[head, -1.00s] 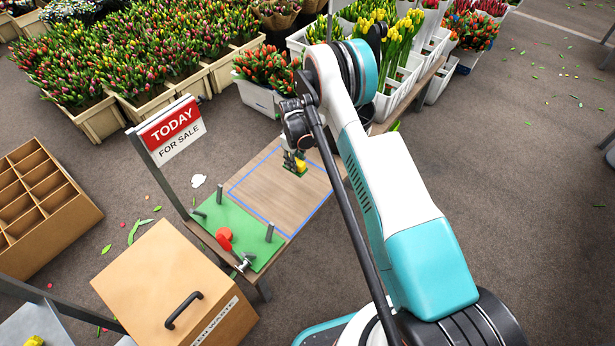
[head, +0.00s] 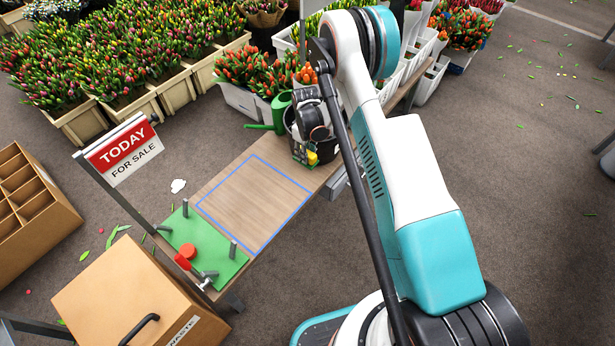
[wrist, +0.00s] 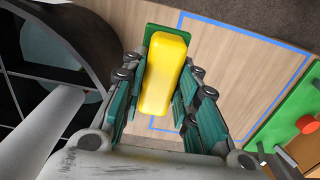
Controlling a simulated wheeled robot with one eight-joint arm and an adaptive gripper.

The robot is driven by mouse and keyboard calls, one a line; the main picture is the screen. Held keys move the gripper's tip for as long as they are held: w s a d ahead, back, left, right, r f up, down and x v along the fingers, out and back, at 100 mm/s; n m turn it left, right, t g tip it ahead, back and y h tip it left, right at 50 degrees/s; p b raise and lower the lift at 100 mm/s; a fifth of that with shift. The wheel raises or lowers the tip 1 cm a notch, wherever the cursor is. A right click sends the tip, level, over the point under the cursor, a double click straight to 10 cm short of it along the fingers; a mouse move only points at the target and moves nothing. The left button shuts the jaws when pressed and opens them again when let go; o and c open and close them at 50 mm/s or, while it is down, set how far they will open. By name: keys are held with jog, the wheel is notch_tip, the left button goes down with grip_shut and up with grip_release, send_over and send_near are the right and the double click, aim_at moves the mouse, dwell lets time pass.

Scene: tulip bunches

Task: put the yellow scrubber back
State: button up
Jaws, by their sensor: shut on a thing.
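The yellow scrubber (wrist: 165,75) has a yellow block body and a green pad showing at its far end. My gripper (wrist: 160,95) is shut on it, with a finger on each side. In the head view the scrubber (head: 312,158) is a small yellow patch at the fingers of my gripper (head: 304,156), over the far end of the wooden bench (head: 240,195). A dark bucket (head: 290,118) stands right behind my gripper and is partly hidden by it. Its curved rim and inside fill the left of the wrist view (wrist: 75,35). I cannot tell whether the scrubber touches the bench.
A blue-outlined area (head: 255,200) on the bench is empty. A green mat (head: 205,245) with posts and a red piece (head: 187,252) is at the near end. A green watering can (head: 281,110) stands beside the bucket. Tulip crates (head: 258,108) stand beyond the bench.

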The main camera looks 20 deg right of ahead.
notch_tip(320, 180, down, 14)
jog(key=b, duration=0.4)
jog(key=shift+r, duration=0.25)
jog(key=shift+f, duration=0.15)
jog(key=o, duration=1)
